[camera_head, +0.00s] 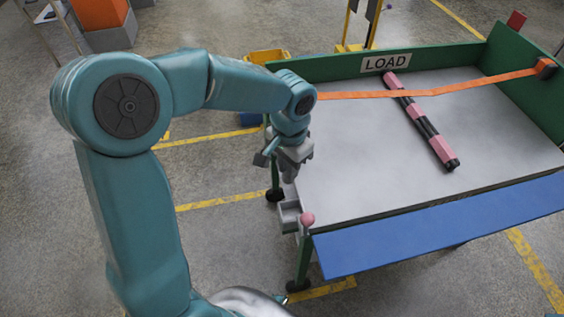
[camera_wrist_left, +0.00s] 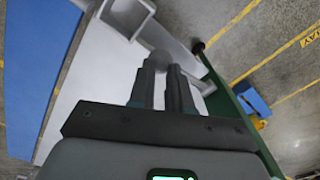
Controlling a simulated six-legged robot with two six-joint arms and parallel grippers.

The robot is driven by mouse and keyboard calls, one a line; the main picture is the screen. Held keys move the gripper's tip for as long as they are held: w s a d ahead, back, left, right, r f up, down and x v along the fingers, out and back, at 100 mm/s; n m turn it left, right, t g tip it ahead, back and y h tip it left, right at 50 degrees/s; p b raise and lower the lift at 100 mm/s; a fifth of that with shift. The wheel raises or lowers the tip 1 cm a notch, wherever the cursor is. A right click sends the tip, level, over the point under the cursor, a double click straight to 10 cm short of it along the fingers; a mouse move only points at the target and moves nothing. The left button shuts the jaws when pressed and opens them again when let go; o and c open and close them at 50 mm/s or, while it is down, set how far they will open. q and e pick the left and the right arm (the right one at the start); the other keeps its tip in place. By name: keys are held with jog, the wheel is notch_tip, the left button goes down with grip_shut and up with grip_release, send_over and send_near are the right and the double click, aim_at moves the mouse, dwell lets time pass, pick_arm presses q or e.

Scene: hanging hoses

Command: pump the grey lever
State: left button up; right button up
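My left gripper (camera_head: 289,179) points down over the near left corner of the green-framed table. In the left wrist view its two fingers (camera_wrist_left: 162,68) stand close together with a narrow gap. A rounded grey knob (camera_wrist_left: 160,58) shows right at the fingertips, and it may be the end of the grey lever. I cannot tell whether the fingers touch it. In the head view my gripper hides this spot, so the lever's shaft is not clear. A grey open bracket (camera_head: 289,216) sits just below the gripper; it also shows in the left wrist view (camera_wrist_left: 128,16). My right gripper is not in view.
A pink ball (camera_head: 307,219) tops a post at the table's near corner, beside a blue panel (camera_head: 430,232). A pink and black hose bundle (camera_head: 425,122) lies on the grey tabletop (camera_head: 350,165) under an orange strap (camera_head: 450,91). A LOAD sign (camera_head: 386,62) is behind.

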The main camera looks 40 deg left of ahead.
pick_arm(q)
jog(key=shift+s+d+f+b, duration=0.15)
jog(key=shift+f+b, duration=0.5)
jog(key=shift+f, duration=0.1)
jog(key=shift+s+d+f+b, duration=0.15)
jog(key=shift+f+b, duration=0.5)
jog(key=shift+f, duration=0.1)
jog(key=shift+f+b, duration=0.75)
jog(key=shift+f, duration=0.15)
notch_tip(320, 180, up, 5)
jog(key=p, duration=0.4)
jog(key=shift+w+a+r+p, duration=0.1)
jog(key=shift+r+p, duration=0.1)
jog(key=shift+p, duration=0.1)
jog(key=r+p, duration=0.1)
jog(key=w+a+r+p, duration=0.1)
jog(key=r+p, duration=0.2)
jog(key=shift+w+a+r, duration=0.1)
jog(key=shift+w+a, duration=0.05)
jog(key=shift+a, duration=0.1)
